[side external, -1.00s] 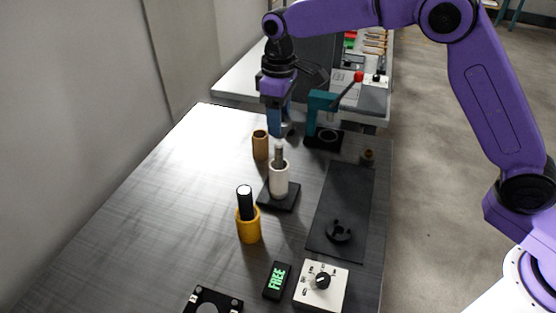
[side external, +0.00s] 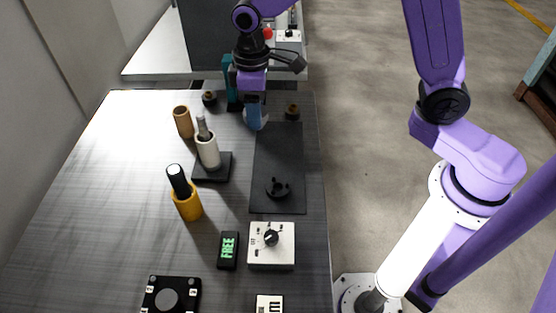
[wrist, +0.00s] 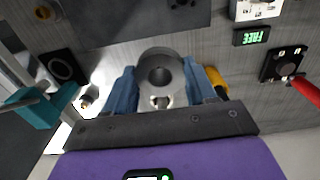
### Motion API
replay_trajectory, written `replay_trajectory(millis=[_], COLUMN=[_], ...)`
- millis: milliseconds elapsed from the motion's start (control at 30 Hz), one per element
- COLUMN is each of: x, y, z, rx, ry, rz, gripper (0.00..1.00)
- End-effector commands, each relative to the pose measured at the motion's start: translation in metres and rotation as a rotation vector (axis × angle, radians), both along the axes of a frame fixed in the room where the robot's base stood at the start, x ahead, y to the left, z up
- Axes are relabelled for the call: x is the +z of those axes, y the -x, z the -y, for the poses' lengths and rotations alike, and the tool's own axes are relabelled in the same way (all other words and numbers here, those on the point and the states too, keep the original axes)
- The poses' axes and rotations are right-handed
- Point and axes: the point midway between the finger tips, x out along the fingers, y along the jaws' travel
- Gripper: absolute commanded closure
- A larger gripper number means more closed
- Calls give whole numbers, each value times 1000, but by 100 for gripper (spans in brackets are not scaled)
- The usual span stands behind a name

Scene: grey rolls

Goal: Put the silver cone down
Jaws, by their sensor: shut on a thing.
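My gripper (side external: 255,122) is near the far left corner of the dark mat (side external: 277,150), pointing down. In the wrist view its blue fingers (wrist: 160,88) are shut on the silver cone (wrist: 160,70), which shows as a round grey piece with a dark hole in its middle. In the side view a small pale part of the cone (side external: 262,123) shows at the fingertips. The fingers hide most of it. I cannot tell whether its underside touches a surface.
Left of the gripper stand a white cylinder (side external: 207,152) with a grey rod, a brown cylinder (side external: 183,122) and a yellow cup (side external: 187,207) with a black rod. A teal press (side external: 232,88) is behind. A dark notched piece (side external: 278,188) lies on the mat, whose middle is clear.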

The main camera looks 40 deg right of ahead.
Motion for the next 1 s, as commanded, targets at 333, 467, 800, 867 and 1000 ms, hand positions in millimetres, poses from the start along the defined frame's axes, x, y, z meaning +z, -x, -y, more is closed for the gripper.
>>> replay_trajectory(millis=[333, 467, 800, 867, 1000], x=[-24, -32, -41, -42, -45], y=[81, 106, 133, 131, 123], z=[63, 84, 106, 105, 103], rx=[0, -1, -2, -2, -2], ry=[1, 0, 1, 1, 1], rz=[-2, -3, -4, -4, -4], gripper=[100, 100, 100, 100, 100])
